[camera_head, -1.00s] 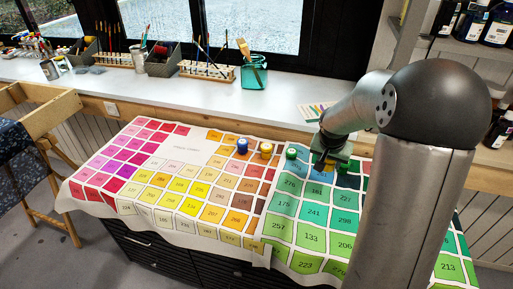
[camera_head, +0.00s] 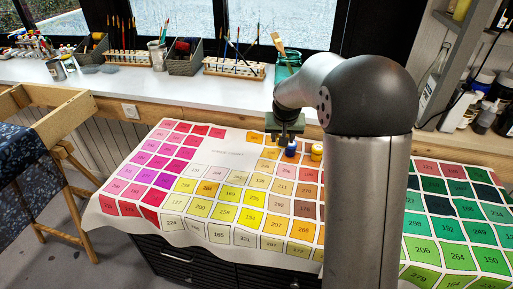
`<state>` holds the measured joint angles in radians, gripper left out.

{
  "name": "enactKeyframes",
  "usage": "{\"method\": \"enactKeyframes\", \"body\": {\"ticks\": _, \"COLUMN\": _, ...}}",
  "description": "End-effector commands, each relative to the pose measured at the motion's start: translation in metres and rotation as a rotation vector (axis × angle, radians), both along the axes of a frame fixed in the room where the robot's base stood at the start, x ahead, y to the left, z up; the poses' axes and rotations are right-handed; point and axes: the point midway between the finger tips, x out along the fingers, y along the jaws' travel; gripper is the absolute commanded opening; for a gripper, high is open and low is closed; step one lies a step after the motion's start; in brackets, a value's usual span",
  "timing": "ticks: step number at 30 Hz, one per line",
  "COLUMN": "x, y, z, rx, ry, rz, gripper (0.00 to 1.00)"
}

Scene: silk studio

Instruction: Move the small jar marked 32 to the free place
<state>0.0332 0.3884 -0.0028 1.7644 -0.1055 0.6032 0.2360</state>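Two small jars show on the colour cloth (camera_head: 222,151): a blue one (camera_head: 291,150) and a yellow-orange one (camera_head: 316,152), side by side near the far edge of the colour squares. No number can be read on either, so I cannot tell which is marked 32. My gripper (camera_head: 286,141) points down at the blue jar, just above or behind it, and partly overlaps it in the picture. I cannot tell whether it touches the jar or how its fingers stand. The cloth to the right of the yellow jar is hidden behind my arm.
The cloth has numbered squares, pink at left, yellow and orange in the middle, green at right. Behind it a white sill (camera_head: 130,86) holds brush racks (camera_head: 233,68) and a teal glass jar (camera_head: 288,66). A wooden trestle (camera_head: 62,118) stands at left.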

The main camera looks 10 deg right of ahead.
Motion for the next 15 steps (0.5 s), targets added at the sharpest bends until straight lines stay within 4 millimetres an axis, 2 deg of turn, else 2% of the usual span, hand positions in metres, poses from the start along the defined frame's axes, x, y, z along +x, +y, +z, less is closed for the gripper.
{"method": "enactKeyframes", "body": {"ticks": 11, "x": 0.085, "y": 0.022, "z": -0.038, "rx": 0.0, "ry": 0.001, "rz": 0.002, "gripper": 0.17}}
{"method": "enactKeyframes", "body": {"ticks": 15, "x": 0.105, "y": 0.028, "z": -0.067, "rx": 0.0, "ry": 0.003, "rz": 0.002, "gripper": 0.17}}
